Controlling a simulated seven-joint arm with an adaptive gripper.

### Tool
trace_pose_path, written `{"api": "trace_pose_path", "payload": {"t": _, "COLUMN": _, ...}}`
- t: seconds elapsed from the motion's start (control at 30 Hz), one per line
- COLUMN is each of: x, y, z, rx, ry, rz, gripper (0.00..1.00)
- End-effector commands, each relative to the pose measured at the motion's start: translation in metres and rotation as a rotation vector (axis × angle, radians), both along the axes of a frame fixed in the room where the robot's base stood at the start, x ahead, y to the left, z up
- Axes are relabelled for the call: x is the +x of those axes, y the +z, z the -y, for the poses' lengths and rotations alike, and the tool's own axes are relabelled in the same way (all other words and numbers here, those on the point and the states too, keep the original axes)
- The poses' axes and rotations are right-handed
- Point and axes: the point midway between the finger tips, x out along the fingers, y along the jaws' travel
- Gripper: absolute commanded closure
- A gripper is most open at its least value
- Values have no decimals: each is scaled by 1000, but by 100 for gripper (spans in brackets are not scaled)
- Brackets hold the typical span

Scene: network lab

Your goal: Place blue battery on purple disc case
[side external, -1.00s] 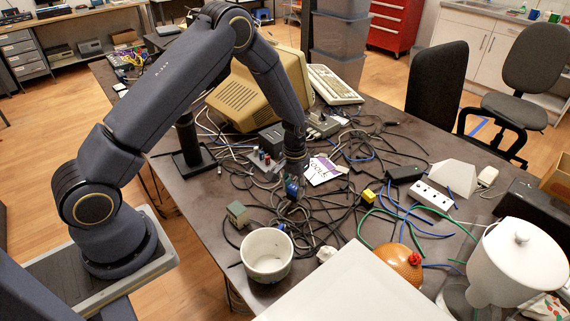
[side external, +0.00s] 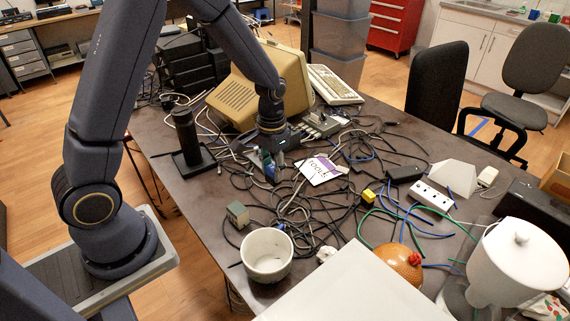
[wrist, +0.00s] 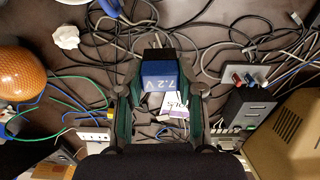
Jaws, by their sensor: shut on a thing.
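The blue battery (wrist: 158,77), marked 7.2 V with a dark end, is between the two fingers of my gripper (wrist: 158,92) in the wrist view. In the side view my gripper (side external: 267,164) holds the battery (side external: 270,172) above the cables, left of the disc case. The fingers are shut on it. The purple and white disc case (side external: 320,170) lies flat on the table among black cables. In the wrist view the case (wrist: 178,104) shows below the battery, partly hidden by it and the gripper.
Tangled cables (side external: 300,215) cover the middle of the table. A beige monitor (side external: 240,95) and keyboard (side external: 334,84) stand behind. A white pot (side external: 267,262), a grey-green block (side external: 237,213) and an orange ball (side external: 398,263) are nearer the front. A power strip (side external: 432,197) lies to the right.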

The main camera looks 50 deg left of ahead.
Motion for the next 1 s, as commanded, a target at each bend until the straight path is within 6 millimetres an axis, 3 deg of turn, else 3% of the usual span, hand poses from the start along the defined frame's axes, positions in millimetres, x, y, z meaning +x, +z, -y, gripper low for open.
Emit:
{"api": "trace_pose_path", "payload": {"t": 0.1, "x": 42, "y": 4, "z": -11, "rx": 1, "ry": -46, "rz": 9, "gripper": 100}}
{"api": "trace_pose_path", "payload": {"t": 0.33, "x": 87, "y": 0, "z": -30, "rx": 4, "ry": -58, "rz": 23, "gripper": 100}}
{"api": "trace_pose_path", "payload": {"t": 0.47, "x": 100, "y": -14, "z": -35, "rx": 3, "ry": -50, "rz": 12, "gripper": 100}}
{"api": "trace_pose_path", "payload": {"t": 0.8, "x": 176, "y": -50, "z": -44, "rx": 3, "ry": -48, "rz": 12, "gripper": 100}}
{"api": "trace_pose_path", "payload": {"t": 1.0, "x": 205, "y": -87, "z": -47, "rx": 3, "ry": -48, "rz": 11, "gripper": 100}}
